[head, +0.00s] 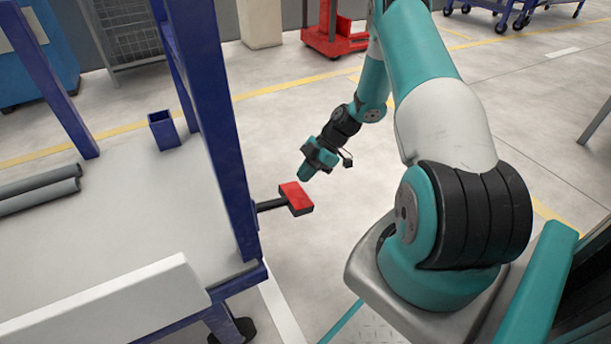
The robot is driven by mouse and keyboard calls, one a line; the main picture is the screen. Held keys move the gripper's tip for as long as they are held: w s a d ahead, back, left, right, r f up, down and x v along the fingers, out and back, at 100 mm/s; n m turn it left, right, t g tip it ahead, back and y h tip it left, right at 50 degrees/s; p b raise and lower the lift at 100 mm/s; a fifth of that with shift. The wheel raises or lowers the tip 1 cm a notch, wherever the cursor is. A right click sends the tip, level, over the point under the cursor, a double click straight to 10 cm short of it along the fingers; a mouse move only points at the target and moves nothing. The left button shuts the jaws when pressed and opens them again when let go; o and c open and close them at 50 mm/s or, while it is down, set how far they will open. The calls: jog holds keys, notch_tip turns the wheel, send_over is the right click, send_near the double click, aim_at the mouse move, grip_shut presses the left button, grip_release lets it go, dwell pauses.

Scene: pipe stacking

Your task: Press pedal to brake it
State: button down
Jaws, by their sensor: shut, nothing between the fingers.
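The red pedal (296,198) sticks out to the right from the blue cart frame (225,150) on a short black lever (271,205). My gripper (304,174) hangs at the end of my teal arm, just above and behind the pedal in the picture. It is shut and empty, with its tip pointing down and to the left. A small gap shows between the gripper tip and the pedal in this view. How high the tip is above the pedal is hard to tell.
Grey pipes (40,190) lie on the cart's pale deck (140,225). A blue post socket (163,130) stands at its far edge. A red trolley (335,40) stands farther back. The floor (290,120) behind the pedal is clear.

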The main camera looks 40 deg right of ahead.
jog(key=p+v, duration=0.2)
jog(key=v, duration=0.7)
jog(key=shift+d+p, duration=0.3)
jog(key=shift+d, duration=0.2)
jog(key=shift+s, duration=0.15)
